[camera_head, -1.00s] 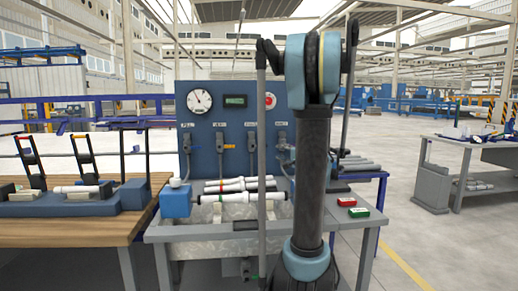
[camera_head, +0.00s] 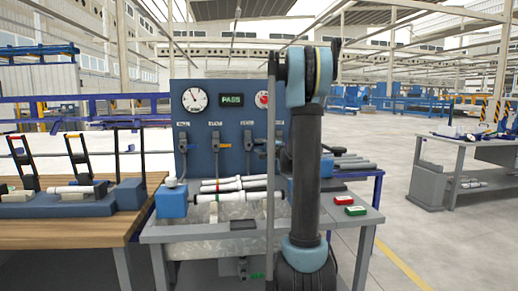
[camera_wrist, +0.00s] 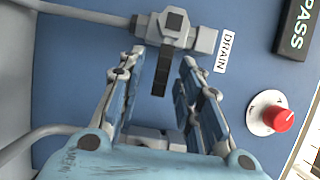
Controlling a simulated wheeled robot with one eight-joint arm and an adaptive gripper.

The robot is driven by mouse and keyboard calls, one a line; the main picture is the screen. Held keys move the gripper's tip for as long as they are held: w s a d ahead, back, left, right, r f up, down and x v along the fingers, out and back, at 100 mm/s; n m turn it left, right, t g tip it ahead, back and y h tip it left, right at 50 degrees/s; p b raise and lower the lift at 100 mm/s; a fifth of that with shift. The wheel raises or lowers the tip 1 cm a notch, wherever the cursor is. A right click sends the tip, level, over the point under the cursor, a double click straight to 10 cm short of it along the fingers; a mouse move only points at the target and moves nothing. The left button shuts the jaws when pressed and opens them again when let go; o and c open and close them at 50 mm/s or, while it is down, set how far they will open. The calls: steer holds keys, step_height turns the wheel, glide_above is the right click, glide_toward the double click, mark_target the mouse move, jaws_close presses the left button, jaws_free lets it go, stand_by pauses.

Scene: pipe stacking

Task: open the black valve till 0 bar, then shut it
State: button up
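The black valve handle (camera_wrist: 161,72) hangs from a grey valve body (camera_wrist: 178,25) labelled DRAIN in the wrist view. My gripper (camera_wrist: 164,62) is open, with one finger on each side of the handle and visible gaps to it. In the head view my arm covers the gripper and probably this valve. The round pressure gauge (camera_head: 194,99) is at the upper left of the blue panel (camera_head: 212,160); its needle points up and left, and its numbers are too small to read. The display (camera_head: 231,100) shows PASS in green.
A red knob (camera_wrist: 283,119) is close to my gripper on the panel. Other valves line the panel, one with an orange handle (camera_head: 225,146). White pipes (camera_head: 235,184) lie on the bench below. Red (camera_head: 343,200) and green (camera_head: 356,210) buttons are at the bench's right.

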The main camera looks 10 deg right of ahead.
steer(key=shift+x, duration=1.15)
steer(key=shift+c, duration=0.6)
jaws_close()
